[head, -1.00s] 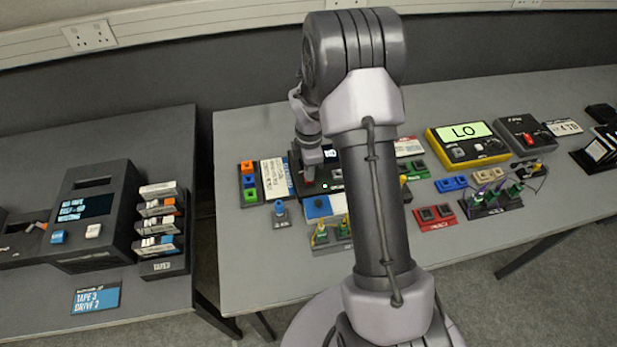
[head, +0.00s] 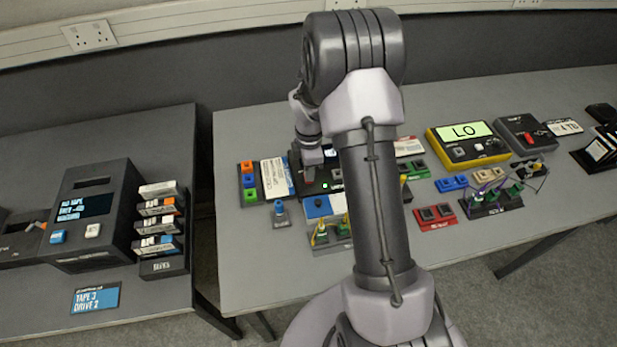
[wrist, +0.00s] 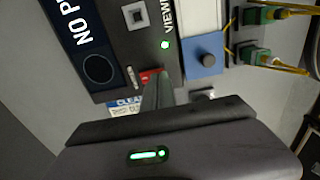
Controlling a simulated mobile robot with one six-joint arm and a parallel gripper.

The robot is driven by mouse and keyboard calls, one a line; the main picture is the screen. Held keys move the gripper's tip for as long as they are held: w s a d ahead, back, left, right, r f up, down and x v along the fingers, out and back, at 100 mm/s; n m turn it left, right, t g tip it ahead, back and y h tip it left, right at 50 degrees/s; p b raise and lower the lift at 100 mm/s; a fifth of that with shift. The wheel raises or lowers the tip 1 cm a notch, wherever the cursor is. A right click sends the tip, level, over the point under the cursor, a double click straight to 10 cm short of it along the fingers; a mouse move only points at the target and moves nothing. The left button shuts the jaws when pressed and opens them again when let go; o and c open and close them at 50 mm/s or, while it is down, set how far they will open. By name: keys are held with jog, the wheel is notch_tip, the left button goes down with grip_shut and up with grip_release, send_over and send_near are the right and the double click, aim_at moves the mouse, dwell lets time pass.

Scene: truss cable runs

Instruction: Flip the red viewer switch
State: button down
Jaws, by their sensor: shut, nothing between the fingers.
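The red viewer switch (wrist: 147,75) shows as a small red piece on the dark viewer panel (wrist: 118,45) in the wrist view. My gripper (wrist: 156,82) is shut and empty, with its fingertips right at the switch and covering part of it. I cannot tell whether they touch it. The panel has a green light (wrist: 165,44) beside the "VIEW" lettering and a screen reading "NO P". In the head view my gripper (head: 311,172) is down over the viewer panel, and the arm hides part of it.
A blue block with a round knob (wrist: 206,60) and green connectors with yellow cables (wrist: 262,56) stand beside the panel. In the head view, coloured buttons (head: 249,182) stand left of the panel and a yellow meter reading "LO" (head: 468,146) stands right.

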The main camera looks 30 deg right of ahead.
jog(key=shift+f+b, duration=0.3)
jog(key=shift+f, duration=0.3)
notch_tip(320, 180, up, 7)
jog(key=p, duration=0.6)
jog(key=shift+r, duration=0.15)
jog(key=s+a+r+m+t+b, duration=0.1)
jog(key=s+a+r+m+b, duration=0.2)
jog(key=r, duration=0.4)
jog(key=s+a+r+m+t+b, duration=0.1)
jog(key=s+a+r+m+t, duration=0.15)
jog(key=a+r+m, duration=0.45)
jog(key=s+a+r+m+t+y+b, duration=0.1)
jog(key=s+a+m, duration=0.3)
jog(key=s, duration=0.5)
jog(key=s+a+r+m+t+y+b, duration=0.1)
jog(key=s+a+r+m+b, duration=0.2)
jog(key=s, duration=0.5)
jog(key=shift+s+a+r+m, duration=0.35)
jog(key=shift+a+r+m, duration=0.25)
jog(key=shift+m, duration=0.5)
